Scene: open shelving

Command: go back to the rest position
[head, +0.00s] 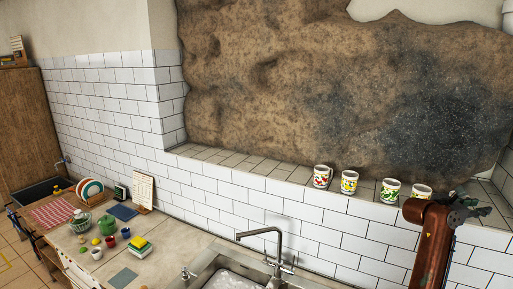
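My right arm rises at the right edge of the head view, reddish-brown. Its dark gripper (464,208) is raised in front of the tiled ledge, just right of the rightmost mug (421,191). The arm covers the lower part of that mug. The fingers are small and seen at an angle, so I cannot tell whether they are open or shut or touch anything. My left gripper is not in view.
Patterned white mugs (349,182) stand on the tiled ledge (240,163). Below are a sink (210,270) with a tall tap (278,245), and a counter (165,240) with a green teapot (107,227), cups, sponges and a plate rack. White tiled wall lies between.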

